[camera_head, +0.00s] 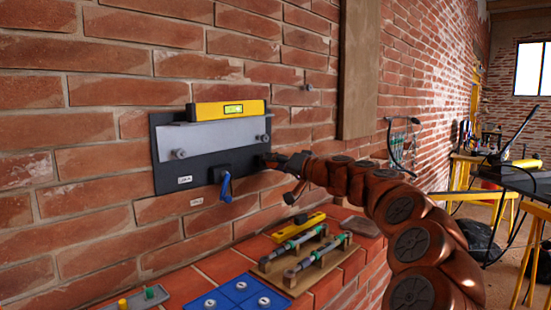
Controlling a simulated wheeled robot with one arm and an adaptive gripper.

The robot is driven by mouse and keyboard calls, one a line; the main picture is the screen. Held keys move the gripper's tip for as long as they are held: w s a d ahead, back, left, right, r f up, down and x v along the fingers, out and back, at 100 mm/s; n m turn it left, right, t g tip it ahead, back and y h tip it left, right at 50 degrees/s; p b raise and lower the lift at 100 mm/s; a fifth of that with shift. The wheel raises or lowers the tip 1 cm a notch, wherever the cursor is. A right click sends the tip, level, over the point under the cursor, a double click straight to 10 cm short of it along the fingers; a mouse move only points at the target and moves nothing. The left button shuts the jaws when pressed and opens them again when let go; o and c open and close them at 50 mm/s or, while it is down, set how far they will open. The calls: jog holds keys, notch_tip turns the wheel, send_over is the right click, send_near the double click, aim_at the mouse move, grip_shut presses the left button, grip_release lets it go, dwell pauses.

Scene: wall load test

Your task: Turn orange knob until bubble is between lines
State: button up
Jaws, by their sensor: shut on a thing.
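A yellow spirit level (208,112) sits on top of a grey metal plate (215,133), which is fixed to a dark panel (165,170) on the brick wall. The level's green vial (233,109) faces me. The bubble and the lines are too small to place exactly. A blue lever (226,188) hangs from a black block at the panel's lower edge. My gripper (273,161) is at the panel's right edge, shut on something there. The orange knob is not visible, and my fingers cover the spot they hold.
A wooden post (359,70) stands on the wall above my arm. A workbench is at the far right.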

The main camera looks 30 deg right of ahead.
jog(key=shift+r+m+p, duration=0.1)
jog(key=shift+m+p, duration=2.3)
jog(key=shift+m, duration=0.9)
jog(key=o, duration=1.1)
jog(key=shift+o, duration=0.2)
jog(key=shift+s, duration=0.1)
jog(key=v, duration=1.2)
